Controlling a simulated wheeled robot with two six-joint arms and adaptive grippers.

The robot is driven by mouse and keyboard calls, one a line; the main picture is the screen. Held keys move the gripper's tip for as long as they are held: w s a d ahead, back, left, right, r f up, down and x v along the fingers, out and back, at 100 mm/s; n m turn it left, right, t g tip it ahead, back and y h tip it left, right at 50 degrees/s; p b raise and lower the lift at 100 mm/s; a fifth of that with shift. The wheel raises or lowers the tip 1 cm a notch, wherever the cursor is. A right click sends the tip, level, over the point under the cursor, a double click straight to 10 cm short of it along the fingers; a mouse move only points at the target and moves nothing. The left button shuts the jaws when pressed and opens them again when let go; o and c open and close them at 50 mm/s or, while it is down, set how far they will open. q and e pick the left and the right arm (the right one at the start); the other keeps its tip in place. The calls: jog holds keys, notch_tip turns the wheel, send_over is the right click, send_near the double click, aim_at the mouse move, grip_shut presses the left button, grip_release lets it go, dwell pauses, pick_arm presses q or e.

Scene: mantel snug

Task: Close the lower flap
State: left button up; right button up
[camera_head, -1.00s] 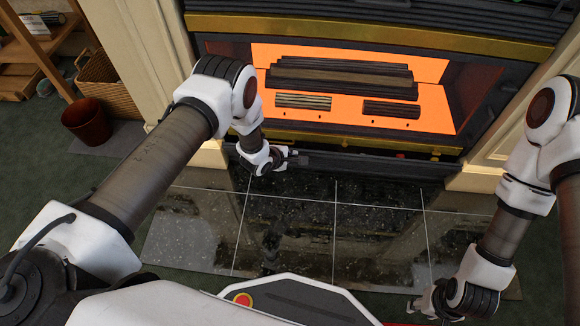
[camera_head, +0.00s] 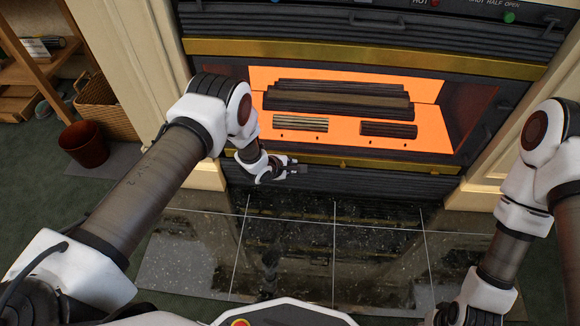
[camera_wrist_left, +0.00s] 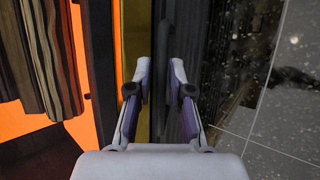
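The lower flap (camera_head: 400,184) is a dark ribbed panel under the lower brass strip (camera_head: 375,164) of the fireplace. It looks close to upright in the head view. My left gripper (camera_head: 300,169) is in front of the flap's left part, near its top edge. In the left wrist view its fingers (camera_wrist_left: 160,88) are apart with nothing held between them; the brass strip and dark panel lie behind them. Whether a finger touches the flap I cannot tell. My right gripper (camera_head: 432,319) is at the bottom edge, mostly cut off.
The glowing firebox (camera_head: 435,118) with logs (camera_head: 340,101) is above the lower brass strip. An upper ribbed panel (camera_head: 330,27) has handles and small lights. Glossy black hearth tiles (camera_head: 380,250) lie clear in front. A basket (camera_head: 105,107) and brown pot (camera_head: 84,144) stand left.

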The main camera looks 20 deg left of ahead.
pick_arm(q)
jog(key=shift+s, duration=0.1)
jog(key=v, duration=1.1)
jog(key=shift+s+r, duration=0.25)
jog(key=shift+r, duration=0.1)
